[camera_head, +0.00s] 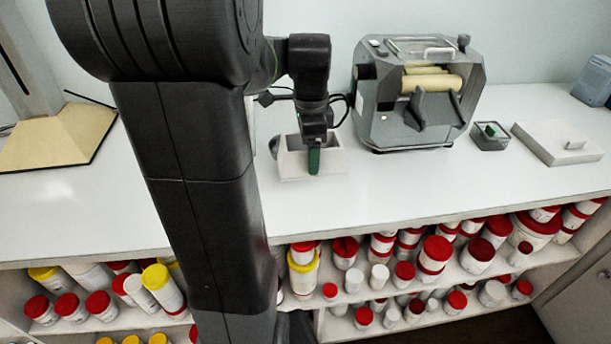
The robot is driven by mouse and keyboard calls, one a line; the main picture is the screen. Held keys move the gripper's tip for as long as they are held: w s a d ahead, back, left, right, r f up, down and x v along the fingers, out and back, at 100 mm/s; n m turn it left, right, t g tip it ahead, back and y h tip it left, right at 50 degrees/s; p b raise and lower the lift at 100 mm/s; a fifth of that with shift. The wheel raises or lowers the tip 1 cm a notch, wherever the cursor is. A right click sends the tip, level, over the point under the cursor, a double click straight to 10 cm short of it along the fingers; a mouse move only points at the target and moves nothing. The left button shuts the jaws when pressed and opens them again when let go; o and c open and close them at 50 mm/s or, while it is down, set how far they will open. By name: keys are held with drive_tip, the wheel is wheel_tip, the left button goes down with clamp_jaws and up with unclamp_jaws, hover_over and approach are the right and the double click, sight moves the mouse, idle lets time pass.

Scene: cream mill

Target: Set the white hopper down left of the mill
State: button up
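The white hopper (331,160), a small open box, is left of the mill (415,95), at the front left of its base. It looks level, and I cannot tell whether it rests on the counter or hangs just above it. The mill is a grey machine with cream rollers. My gripper (314,158) points down at the hopper. One green-tipped finger shows against the hopper's near wall; the other finger is hidden, so I cannot tell whether the grip is closed on the wall.
The white counter (220,215) is clear in front of the mill. A small dark tray with a green piece (490,133) and a white slab (555,140) lie right of the mill. A tan-based stand (50,140) is far left. Shelves below hold several red-lidded and yellow-lidded jars (435,255).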

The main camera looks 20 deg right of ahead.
wheel_tip(320, 180, down, 8)
drive_tip(key=shift+s+f, duration=0.1)
idle(0.4)
drive_tip(key=o, duration=1.1)
drive_tip(key=shift+f, duration=0.1)
wheel_tip(320, 180, up, 12)
drive_tip(key=shift+r, duration=0.2)
